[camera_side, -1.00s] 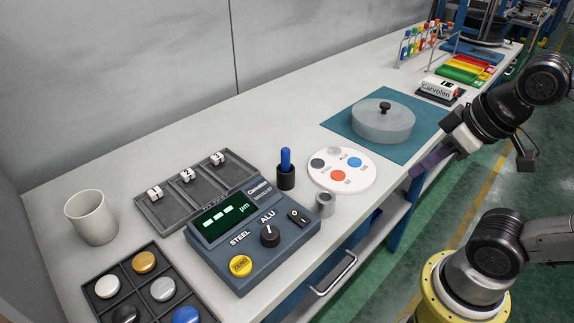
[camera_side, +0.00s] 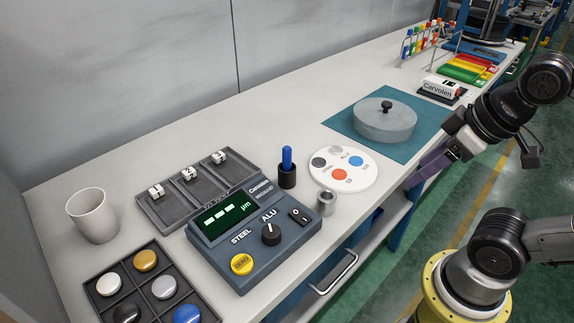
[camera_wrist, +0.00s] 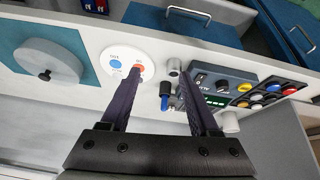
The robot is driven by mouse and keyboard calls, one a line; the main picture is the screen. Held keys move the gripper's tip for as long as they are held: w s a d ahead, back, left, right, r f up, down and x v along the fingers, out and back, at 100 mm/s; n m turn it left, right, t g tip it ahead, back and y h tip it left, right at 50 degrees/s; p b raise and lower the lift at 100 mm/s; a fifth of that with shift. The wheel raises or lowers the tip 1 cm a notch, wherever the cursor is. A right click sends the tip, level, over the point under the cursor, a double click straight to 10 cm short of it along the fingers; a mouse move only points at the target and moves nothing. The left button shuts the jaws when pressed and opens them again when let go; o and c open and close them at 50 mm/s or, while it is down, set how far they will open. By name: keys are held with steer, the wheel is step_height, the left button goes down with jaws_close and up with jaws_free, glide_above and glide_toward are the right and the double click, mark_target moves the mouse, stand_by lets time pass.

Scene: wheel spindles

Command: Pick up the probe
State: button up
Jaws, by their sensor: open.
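The probe (camera_side: 287,159) is a blue stick standing upright in a black round holder (camera_side: 287,177), beside the grey gauge box. In the wrist view the probe (camera_wrist: 164,103) shows between my two fingers, with its holder (camera_wrist: 165,88) just past it. My gripper (camera_side: 430,172) has dark purple fingers and is at the bench's front edge, well to the right of the probe. In the wrist view my gripper (camera_wrist: 160,76) is open, with nothing between the fingertips. The probe's lower end is hidden in the holder.
The gauge box (camera_side: 253,234) has a dial and yellow button. A metal ring (camera_side: 326,203) and white disc (camera_side: 343,183) stand nearby. A white cup (camera_side: 92,215) and trays are left.

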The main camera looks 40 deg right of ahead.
steer(key=w+a+r+n+g, duration=0.1)
steer(key=w+r+n+g, duration=0.1)
steer(key=w+r+n, duration=1)
steer(key=n+g, duration=0.3)
steer(key=n, duration=0.4)
glide_above(287, 147)
step_height(287, 147, down, 14)
steer(key=shift+f, duration=0.25)
steer(key=shift+a+f, duration=0.1)
steer(key=shift+f, duration=3)
jaws_close()
